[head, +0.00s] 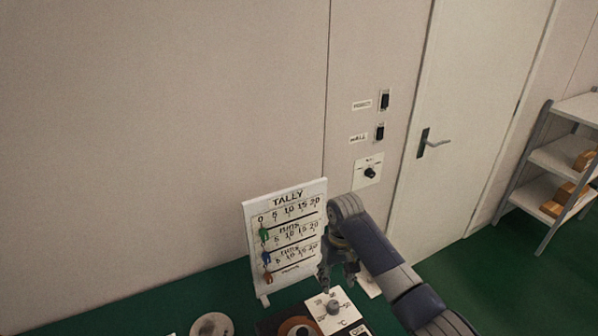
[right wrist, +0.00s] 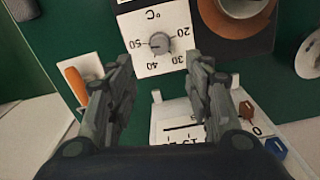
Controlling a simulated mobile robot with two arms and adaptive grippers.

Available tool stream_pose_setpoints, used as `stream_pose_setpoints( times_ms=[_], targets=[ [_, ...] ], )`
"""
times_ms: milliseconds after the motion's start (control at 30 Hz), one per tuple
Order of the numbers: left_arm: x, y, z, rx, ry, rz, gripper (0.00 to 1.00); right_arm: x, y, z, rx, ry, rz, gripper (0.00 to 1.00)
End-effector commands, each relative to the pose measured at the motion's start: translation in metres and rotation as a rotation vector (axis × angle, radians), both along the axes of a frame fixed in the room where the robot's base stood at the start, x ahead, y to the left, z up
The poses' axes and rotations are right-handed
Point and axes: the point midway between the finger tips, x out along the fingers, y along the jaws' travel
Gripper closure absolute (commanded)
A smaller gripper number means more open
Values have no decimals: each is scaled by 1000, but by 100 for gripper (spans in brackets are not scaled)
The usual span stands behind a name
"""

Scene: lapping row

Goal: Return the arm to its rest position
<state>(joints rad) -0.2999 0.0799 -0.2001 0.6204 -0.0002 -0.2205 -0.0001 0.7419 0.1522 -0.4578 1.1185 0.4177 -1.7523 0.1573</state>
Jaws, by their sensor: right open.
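My right arm comes in from the lower right in the head view. Its gripper (head: 338,268) hangs fingers down in front of the right side of the white tally board (head: 250,214). In the right wrist view the right gripper (right wrist: 168,85) has its two fingers well apart with nothing between them. Beyond the fingertips is a white plate with a temperature dial (right wrist: 160,43); the dial also shows in the head view (head: 333,307), below the gripper. I see no contact with it. My left gripper is not in view.
The tally board has green, blue and orange sliders. An orange-handled switch (right wrist: 76,84) and a brown round piece in a dark square (right wrist: 236,18) flank the dial. Wall switches (head: 384,100), a wall knob (head: 370,172), a door (head: 470,110) and a shelf rack (head: 548,160) stand behind.

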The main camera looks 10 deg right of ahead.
Motion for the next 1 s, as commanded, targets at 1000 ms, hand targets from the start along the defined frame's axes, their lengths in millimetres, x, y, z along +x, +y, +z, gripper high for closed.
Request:
stream_pose_setpoints(
  times_ms=[1000],
  targets=[
    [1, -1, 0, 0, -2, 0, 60, -258, -1, -49, 80, -238, 28, 53]
  ],
)
